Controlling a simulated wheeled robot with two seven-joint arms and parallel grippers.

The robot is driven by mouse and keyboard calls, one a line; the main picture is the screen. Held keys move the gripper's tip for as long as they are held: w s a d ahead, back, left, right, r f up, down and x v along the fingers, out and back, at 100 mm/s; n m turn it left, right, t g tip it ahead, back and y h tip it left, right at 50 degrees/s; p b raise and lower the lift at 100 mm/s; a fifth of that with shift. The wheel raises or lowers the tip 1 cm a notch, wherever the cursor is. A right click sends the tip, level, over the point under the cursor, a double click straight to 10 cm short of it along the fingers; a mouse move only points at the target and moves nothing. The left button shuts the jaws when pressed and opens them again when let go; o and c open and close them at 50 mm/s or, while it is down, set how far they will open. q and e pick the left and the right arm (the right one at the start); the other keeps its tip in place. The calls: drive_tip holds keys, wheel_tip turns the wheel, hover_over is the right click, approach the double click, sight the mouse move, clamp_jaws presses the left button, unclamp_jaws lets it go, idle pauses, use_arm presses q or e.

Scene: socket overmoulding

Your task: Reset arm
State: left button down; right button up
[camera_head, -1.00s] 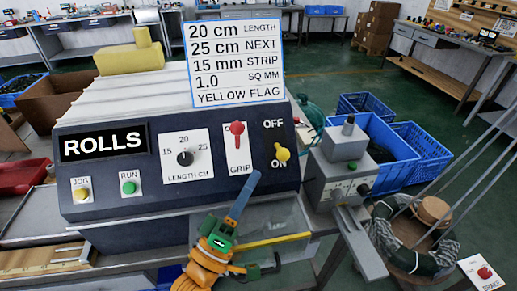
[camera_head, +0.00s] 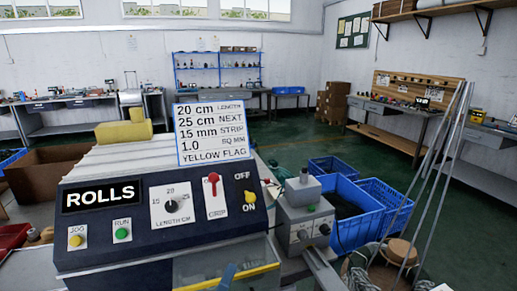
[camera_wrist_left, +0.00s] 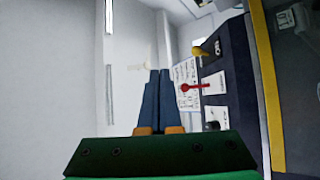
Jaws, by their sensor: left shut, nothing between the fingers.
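The machine (camera_head: 150,240) with the ROLLS label is in the head view. Its front panel, with a red grip lever (camera_wrist_left: 186,87), stands to the right of the fingers in the wrist view, apart from them. My right gripper is in neither view.
A grey box device (camera_head: 305,225) stands right of the machine. Blue crates (camera_head: 350,230) are on the floor behind it. A coil with tall grey rods (camera_head: 390,275) is at the lower right. A card (camera_head: 213,133) stands on the machine. Open green floor lies behind.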

use_arm(q)
drive_tip(key=s+a+f+m+g+y, duration=0.25)
drive_tip(key=f+g, duration=0.25)
drive_tip(key=f, duration=0.4)
drive_tip(key=s+a+f+m+g+y, duration=0.15)
drive_tip(key=f+m+g+y, duration=0.3)
drive_tip(key=f, duration=0.45)
drive_tip(key=s+a+f+m+g+y, duration=0.1)
drive_tip(key=s+a+f+g, duration=0.25)
drive_tip(key=s, duration=0.25)
drive_tip(key=s+a+f+m+g+y, duration=0.2)
drive_tip(key=s+a+f+g, duration=0.15)
drive_tip(key=s, duration=0.25)
drive_tip(key=s+f+g, duration=0.2)
drive_tip(key=s+f, duration=0.1)
drive_tip(key=f, duration=1.4)
drive_tip(key=s+a+f+g, duration=0.1)
drive_tip(key=s+a+f, duration=0.1)
drive_tip(key=s+f, duration=0.8)
drive_tip(key=shift+s+m, duration=0.3)
drive_tip(key=shift+s, duration=0.8)
